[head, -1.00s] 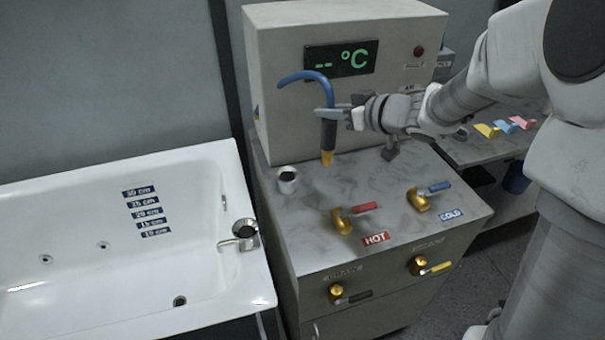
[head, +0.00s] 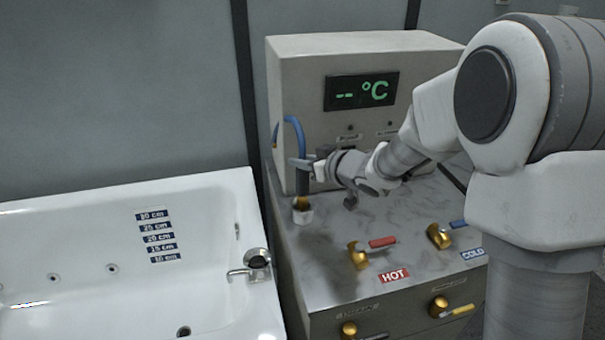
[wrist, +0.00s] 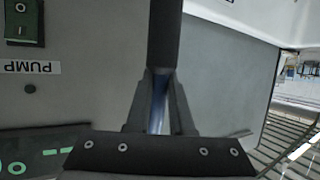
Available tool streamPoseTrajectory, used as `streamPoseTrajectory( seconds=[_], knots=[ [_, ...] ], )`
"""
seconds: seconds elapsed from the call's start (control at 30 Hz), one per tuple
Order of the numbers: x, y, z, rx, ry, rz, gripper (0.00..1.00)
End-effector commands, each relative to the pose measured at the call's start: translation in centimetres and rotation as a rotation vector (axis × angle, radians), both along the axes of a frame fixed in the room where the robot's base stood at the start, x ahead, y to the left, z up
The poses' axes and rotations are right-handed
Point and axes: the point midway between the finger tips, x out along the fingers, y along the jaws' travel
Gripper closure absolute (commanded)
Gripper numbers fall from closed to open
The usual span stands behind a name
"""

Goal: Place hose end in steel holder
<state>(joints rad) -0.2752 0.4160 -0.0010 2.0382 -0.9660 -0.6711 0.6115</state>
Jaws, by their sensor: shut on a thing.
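The hose end (head: 302,184) has a dark grip and a brass tip, with a blue hose (head: 297,130) arching up from it. My gripper (head: 303,164) is shut on the dark grip and holds it upright. The steel holder (head: 303,215) is a small cup near the left edge of the counter. The brass tip is at the holder's mouth; I cannot tell how far inside it is. In the wrist view the dark grip (wrist: 165,35) stands between my fingers; the holder is not visible there.
The white bathtub (head: 100,215) with its tap (head: 250,268) lies to the left. The grey display box (head: 300,80) stands behind the hose. Red-handled (head: 370,252) and blue-handled (head: 442,235) valves sit on the counter to the right.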

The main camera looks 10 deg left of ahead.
Motion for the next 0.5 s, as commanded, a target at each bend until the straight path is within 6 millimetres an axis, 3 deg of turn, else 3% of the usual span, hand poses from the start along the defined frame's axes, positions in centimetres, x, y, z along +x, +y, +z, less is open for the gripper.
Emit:
streamPoseTrajectory(
  seconds=[0.17, 0.5],
  knots=[
    [0.0, 0.0, -2.8, 0.0, 0.002, 0.001, 1.0],
    [0.0, 0.0, -3.1, 0.0, 0.0, 0.0, 1.0]
  ],
)
